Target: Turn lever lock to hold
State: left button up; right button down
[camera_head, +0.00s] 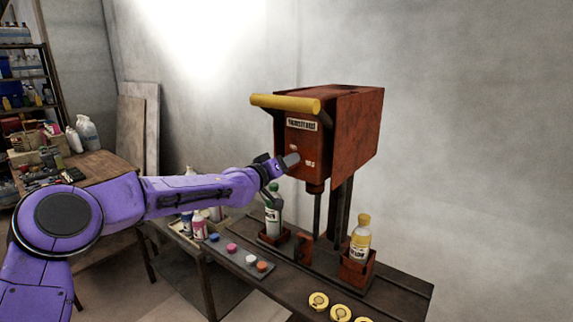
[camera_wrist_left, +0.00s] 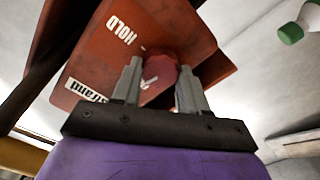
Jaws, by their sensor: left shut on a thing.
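A rust-red machine box (camera_head: 345,125) with a yellow bar handle (camera_head: 285,103) across its upper front stands on the bench. My left gripper (camera_head: 289,160) is at the lower front face of this box. In the left wrist view, the lever lock (camera_wrist_left: 162,75), a round dark red knob, sits between the fingers of my left gripper (camera_wrist_left: 160,82), which is shut on it. The white HOLD label (camera_wrist_left: 122,31) shows beside the knob. Another white marking by the knob is partly hidden. My right gripper is in neither view.
A wooden table (camera_head: 105,163) and shelves are at the left.

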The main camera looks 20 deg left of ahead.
pick_arm(q)
jog(key=shift+d+m+b, duration=0.2)
jog(key=shift+m+b, duration=2)
jog(key=shift+m, duration=5.6)
jog(key=o, duration=1.1)
jog(key=shift+c, duration=0.2)
jog(key=shift+s+a, duration=0.1)
jog(key=shift+s, duration=0.05)
